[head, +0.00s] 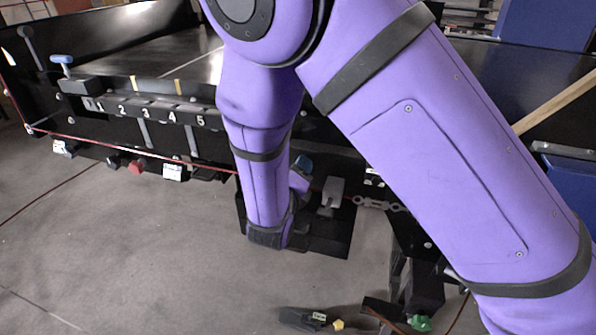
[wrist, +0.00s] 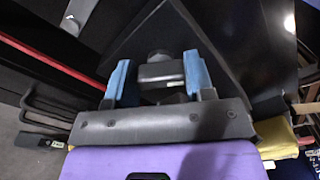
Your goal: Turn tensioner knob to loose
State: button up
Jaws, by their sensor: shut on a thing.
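The tensioner knob (wrist: 160,72), a dark blocky knob on a black triangular plate (wrist: 185,30), is in the middle of the wrist view. My gripper (wrist: 157,75) has its two blue fingers on either side of the knob and is shut on it. The knob's setting marks are not readable. In the head view my purple arm hides most of the gripper and the knob; only a small blue piece (head: 303,163) shows beside my wrist, and I cannot tell whether it is a finger.
A black conveyor frame with numbered marks (head: 147,112) runs along the back left. A red cord (head: 190,162) runs along its side. A grey lever (head: 332,192) stands right of my wrist. Dark items with yellow (head: 338,325) and green (head: 420,322) parts are low in front.

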jog(key=n, duration=0.6)
jog(key=shift+f+n, duration=0.15)
jog(key=shift+n, duration=0.15)
dwell(0.4)
jog(key=o, duration=0.9)
jog(key=shift+a, duration=0.1)
jog(key=v, duration=1)
jog(key=shift+s+a, duration=0.1)
jog(key=shift+s, duration=0.3)
